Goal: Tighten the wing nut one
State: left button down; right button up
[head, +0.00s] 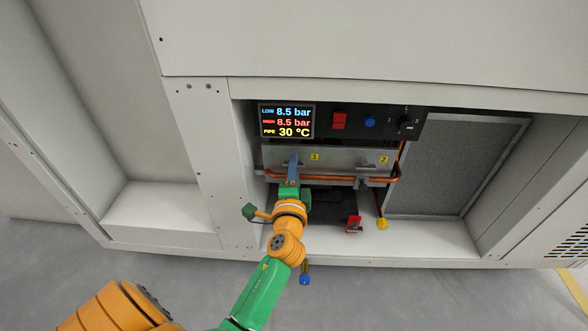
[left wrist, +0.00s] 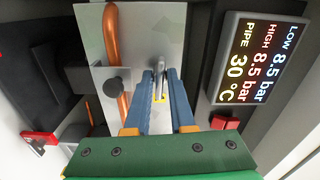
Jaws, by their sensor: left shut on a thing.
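My left gripper (head: 292,168) reaches into the open bay of the white cabinet, at the metal plate (head: 338,157) beside the yellow label 1 (head: 315,156). In the left wrist view its two blue fingers (left wrist: 160,76) are shut on the grey wing nut one (left wrist: 160,66), with a yellow label partly hidden behind. In the head view the fingers cover this nut. A second grey wing nut (head: 366,167) is on the plate to the right, near the yellow label 2 (head: 384,159). My right gripper is not in view.
A copper pipe (head: 335,178) runs along the plate's lower part. A yellow fitting (head: 382,223) and a red part (head: 354,224) sit lower.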

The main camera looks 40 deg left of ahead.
pick_arm(q)
jog(key=shift+n, duration=0.4)
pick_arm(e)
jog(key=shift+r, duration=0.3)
pick_arm(q)
jog(key=c, duration=1)
grip_release()
jog(key=shift+c, duration=0.2)
